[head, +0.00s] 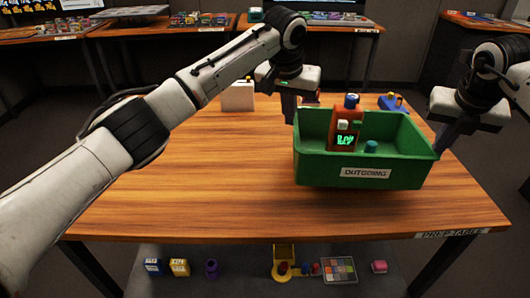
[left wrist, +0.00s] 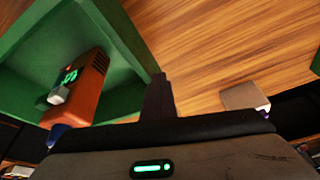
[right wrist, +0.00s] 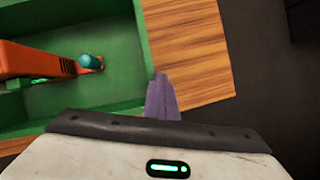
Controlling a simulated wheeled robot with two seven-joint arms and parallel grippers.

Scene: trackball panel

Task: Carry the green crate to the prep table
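The green crate (head: 312,166), labelled OUTGOING, is over the right part of the wooden prep table (head: 200,185). I cannot tell whether its base touches the tabletop. It holds an orange device with a green display (head: 343,128) and a teal cylinder (head: 371,147). My left gripper (head: 289,108) is at the crate's left end, its shut fingers against the outside of the wall (left wrist: 158,98). My right gripper (head: 446,136) is at the right end, its fingers also shut and outside the wall (right wrist: 161,98). The crate appears level between them.
A white box (head: 237,96) and a blue item (head: 393,103) stand near the table's far edge. The table's left and front parts are clear. Several small items, including a purple one (head: 211,269), lie below the front edge. Other loaded tables stand behind.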

